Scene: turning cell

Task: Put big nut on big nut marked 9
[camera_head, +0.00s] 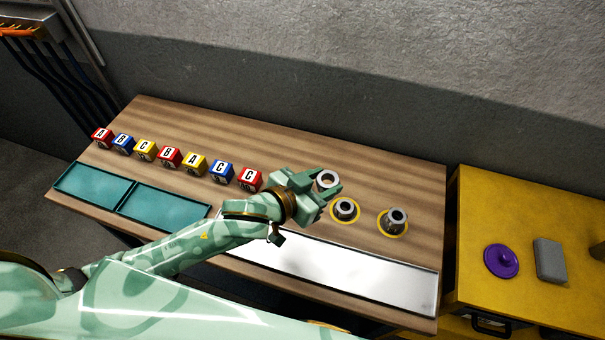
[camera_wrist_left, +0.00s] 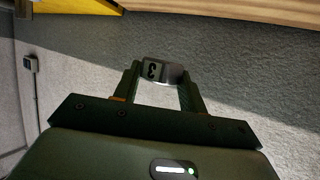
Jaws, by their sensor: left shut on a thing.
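My left gripper (camera_head: 327,186) is shut on a grey big nut (camera_head: 327,178) and holds it over the bench's right half. In the left wrist view the held nut (camera_wrist_left: 163,73) sits between the fingertips, with a dark mark that looks like a 3. Just below it in the head view, a second grey nut (camera_head: 345,207) stands on a yellow ring. A third grey nut (camera_head: 397,216) stands on another yellow ring to the right. Their markings are too small to read. My right gripper is out of view.
A row of lettered cubes (camera_head: 169,157) runs along the left half of the wooden bench (camera_head: 260,143). Teal trays (camera_head: 93,187) and a white strip (camera_head: 340,272) line the front edge. A yellow cabinet (camera_head: 530,205) at right bears a purple lid (camera_head: 502,262) and grey block (camera_head: 549,260).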

